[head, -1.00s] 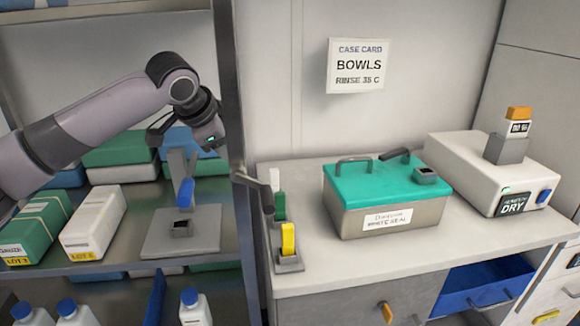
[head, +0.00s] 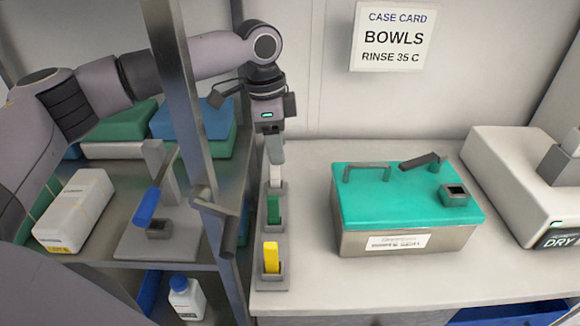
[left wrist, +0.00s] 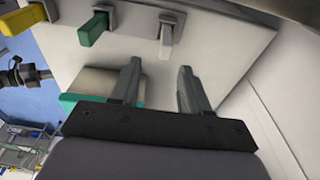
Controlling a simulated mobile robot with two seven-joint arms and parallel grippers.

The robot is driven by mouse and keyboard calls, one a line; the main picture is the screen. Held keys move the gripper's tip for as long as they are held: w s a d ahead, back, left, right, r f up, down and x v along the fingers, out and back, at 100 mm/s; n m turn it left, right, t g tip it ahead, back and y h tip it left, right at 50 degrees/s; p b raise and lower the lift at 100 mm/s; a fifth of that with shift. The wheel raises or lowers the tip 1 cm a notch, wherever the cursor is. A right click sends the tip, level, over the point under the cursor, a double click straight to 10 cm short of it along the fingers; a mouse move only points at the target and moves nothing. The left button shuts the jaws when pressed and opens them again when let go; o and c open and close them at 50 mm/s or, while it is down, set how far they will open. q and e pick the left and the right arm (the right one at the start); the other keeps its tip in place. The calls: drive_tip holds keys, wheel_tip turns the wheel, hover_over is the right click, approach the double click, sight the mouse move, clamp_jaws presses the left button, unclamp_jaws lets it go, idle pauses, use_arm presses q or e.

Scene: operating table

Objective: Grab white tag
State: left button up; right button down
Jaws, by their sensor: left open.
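The white tag (head: 276,174) stands upright in the rear slot of a grey holder on the counter, partly hidden by my left gripper. In the left wrist view the white tag (left wrist: 166,41) stands in its slot just beyond the fingertips. My left gripper (head: 275,156) points down above it in the head view. In the left wrist view my left gripper (left wrist: 158,66) has its two fingers apart, with nothing between them.
A green tag (head: 273,210) and a yellow tag (head: 270,257) stand in front of the white one. A teal-lidded box (head: 405,240) is to the right, with clear counter between. A shelf post (head: 186,120) and a grey lever (head: 226,235) stand close on the left.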

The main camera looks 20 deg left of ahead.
sight(276, 178)
use_arm(q)
drive_tip(key=f, duration=0.4)
drive_tip(key=f+p, duration=0.1)
drive_tip(key=f, duration=0.2)
drive_tip(key=shift+w+a+f, duration=0.1)
drive_tip(key=shift+w+a, duration=0.1)
drive_tip(key=shift+a, duration=0.1)
clamp_jaws()
